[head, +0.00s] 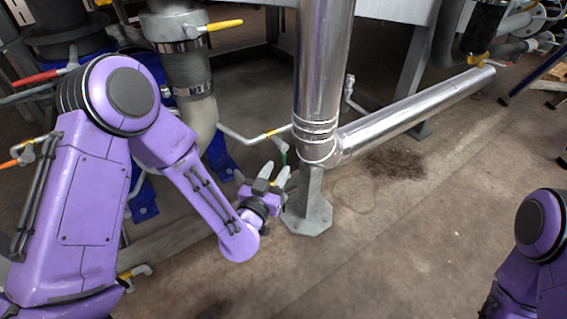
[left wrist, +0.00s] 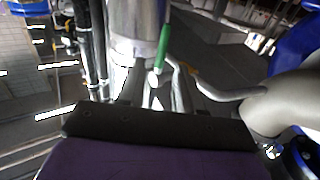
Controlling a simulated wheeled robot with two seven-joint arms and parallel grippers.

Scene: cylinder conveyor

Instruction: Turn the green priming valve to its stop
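The green valve handle (head: 283,158) shows in the head view at the end of a thin pale pipe, beside the shiny vertical pipe. In the left wrist view the green handle (left wrist: 163,48) points up and away, just beyond the fingertips. My left gripper (head: 275,172) is close below the handle, its two pale fingers apart. In the left wrist view the left gripper (left wrist: 157,80) has its fingers on either side of a pale part below the green grip. I cannot tell whether a finger touches it. My right gripper is out of view; only part of that arm shows.
The shiny vertical pipe (head: 322,70) stands right of my left gripper on a grey support foot (head: 308,215). A shiny pipe (head: 410,115) runs off right. A valve with a yellow handle (head: 222,25) and a red handle (head: 35,79) are at left. The floor at front is clear.

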